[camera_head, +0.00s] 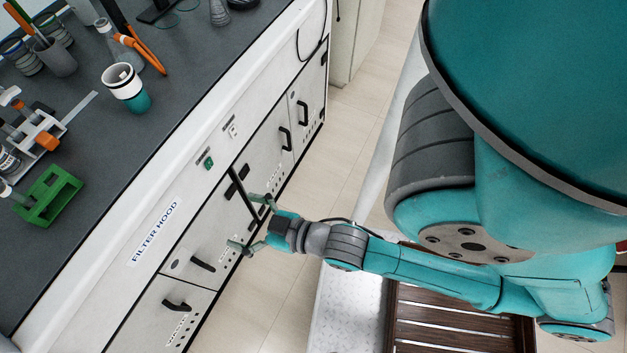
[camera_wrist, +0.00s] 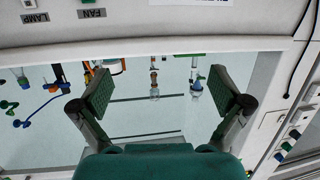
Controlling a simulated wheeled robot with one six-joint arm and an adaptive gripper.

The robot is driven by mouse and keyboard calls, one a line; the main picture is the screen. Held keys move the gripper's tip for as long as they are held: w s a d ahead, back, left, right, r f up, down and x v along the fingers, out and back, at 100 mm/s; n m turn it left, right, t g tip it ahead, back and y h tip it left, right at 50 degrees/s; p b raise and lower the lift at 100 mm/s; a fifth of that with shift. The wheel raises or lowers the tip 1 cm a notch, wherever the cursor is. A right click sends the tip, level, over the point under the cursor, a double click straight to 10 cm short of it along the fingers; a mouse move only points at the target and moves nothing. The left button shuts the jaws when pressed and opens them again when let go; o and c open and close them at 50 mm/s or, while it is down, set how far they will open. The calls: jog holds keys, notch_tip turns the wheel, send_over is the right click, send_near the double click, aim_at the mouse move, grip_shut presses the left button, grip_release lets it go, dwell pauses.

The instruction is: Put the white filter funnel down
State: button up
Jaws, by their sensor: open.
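A white cup-shaped piece with a dark band and a teal lower part (camera_head: 125,88) stands upright on the dark worktop in the head view. It looks like the white filter funnel, though its lower part is hard to make out. My gripper (camera_head: 252,224) is open and empty, in front of the cabinet doors below the worktop, well apart from the funnel. In the wrist view my gripper's two fingers (camera_wrist: 163,92) are spread wide with nothing between them. I cannot pick out the funnel in that view.
A green rack (camera_head: 48,196) and a white rack (camera_head: 38,135) stand at the left of the worktop (camera_head: 110,160). Orange-handled tools (camera_head: 140,52) and a grey cup (camera_head: 56,57) are near the funnel. Cabinet handles (camera_head: 203,264) stick out near my gripper. Worktop in front of the funnel is clear.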

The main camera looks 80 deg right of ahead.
jog(key=s+a+r+y, duration=0.1)
jog(key=s, duration=0.6)
jog(key=s+a+r+n, duration=0.1)
jog(key=s+a, duration=0.1)
jog(key=s, duration=0.6)
jog(key=shift+s+a+y, duration=0.25)
jog(key=shift+y, duration=0.15)
